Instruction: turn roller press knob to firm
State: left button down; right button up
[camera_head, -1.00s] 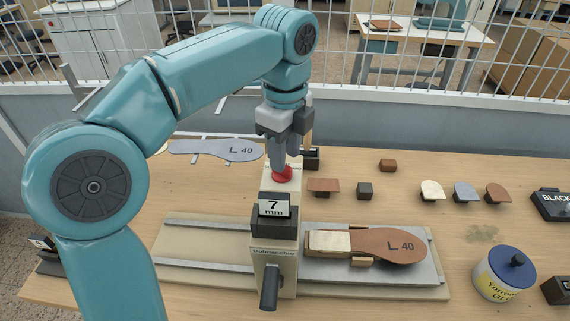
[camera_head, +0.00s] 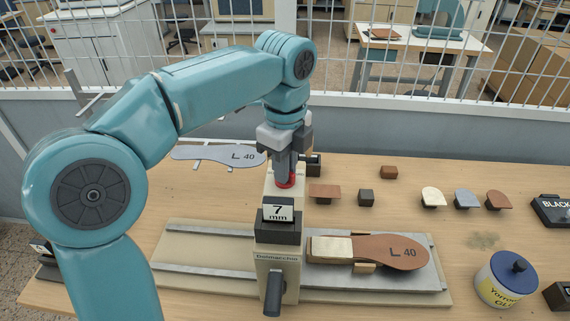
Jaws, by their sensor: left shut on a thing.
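The roller press (camera_head: 276,255) stands on the bench, with a "7 mm" sign (camera_head: 278,213) on its front and a dark handle (camera_head: 274,294) low in front. The red knob (camera_head: 284,184) sits on top of the press, behind the sign, and is mostly hidden by my left gripper. My left gripper (camera_head: 286,172) points down from above and is shut on the knob. The knob's setting marks cannot be read. A brown sole marked "L 40" (camera_head: 392,250) with a pale patch lies on the press bed to the right. My right gripper is not in view.
A grey "L 40" sole shape (camera_head: 220,154) is behind the press on the left. Small blocks and heel-shaped samples (camera_head: 466,199) stand at the back right. A glue jar (camera_head: 503,280) and a dark "BLACK" pad (camera_head: 552,210) are at the right. A wire fence runs behind the bench.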

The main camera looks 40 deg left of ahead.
pick_arm(q)
jog(key=m+p, duration=0.2)
jog(key=m, duration=0.1)
jog(key=shift+r, duration=0.1)
jog(key=m+p, duration=0.1)
jog(key=m, duration=0.1)
jog(key=shift+m, duration=0.3)
jog(key=m+p, duration=0.2)
jog(key=m, duration=0.1)
jog(key=shift+m+p, duration=0.4)
jog(key=shift+m, duration=1)
jog(key=shift+f+m, duration=0.2)
jog(key=shift+m, duration=0.1)
jog(key=c, duration=1.1)
grip_release()
jog(key=shift+c, duration=0.2)
